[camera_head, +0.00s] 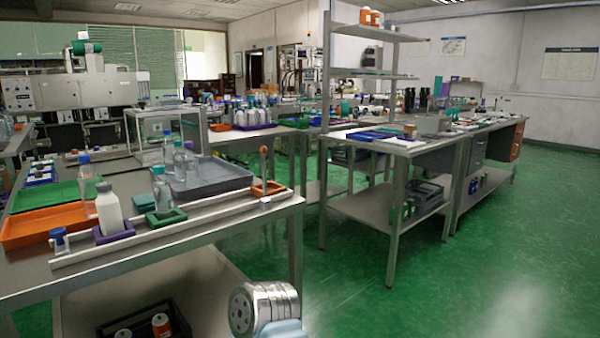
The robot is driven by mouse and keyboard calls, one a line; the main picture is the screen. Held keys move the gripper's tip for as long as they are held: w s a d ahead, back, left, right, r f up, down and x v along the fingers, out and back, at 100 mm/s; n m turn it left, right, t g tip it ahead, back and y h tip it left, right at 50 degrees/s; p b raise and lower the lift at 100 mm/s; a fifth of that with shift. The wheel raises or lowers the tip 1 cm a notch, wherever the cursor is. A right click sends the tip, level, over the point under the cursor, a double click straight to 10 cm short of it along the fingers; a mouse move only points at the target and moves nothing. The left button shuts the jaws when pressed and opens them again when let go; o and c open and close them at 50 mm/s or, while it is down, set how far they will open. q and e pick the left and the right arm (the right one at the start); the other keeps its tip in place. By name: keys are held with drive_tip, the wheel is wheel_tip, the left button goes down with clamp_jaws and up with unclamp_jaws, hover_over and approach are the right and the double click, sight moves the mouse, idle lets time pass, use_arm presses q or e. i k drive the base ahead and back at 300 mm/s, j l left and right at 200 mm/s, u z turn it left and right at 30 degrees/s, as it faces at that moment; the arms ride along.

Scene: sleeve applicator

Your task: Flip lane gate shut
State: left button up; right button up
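A lane with two pale rails (160,243) runs along the front of the left steel table. Near its right end stands an upright pale lever with an orange knob (263,150), which looks like the lane gate; I cannot tell whether it is open or shut. Between the rails, a white bottle (109,212) sits in a purple holder (114,235) and a clear bottle (163,194) in a green holder (166,218). A blue-capped piece (59,238) is at the left end. Neither gripper shows; a rounded metal part of my arm is at the bottom centre, apart from the lane.
A dark crate (140,322) is on the lower shelf. Another steel table (385,145) stands right; green floor between is clear.

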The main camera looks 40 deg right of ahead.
sight(264, 149)
drive_tip(key=z, duration=1.35)
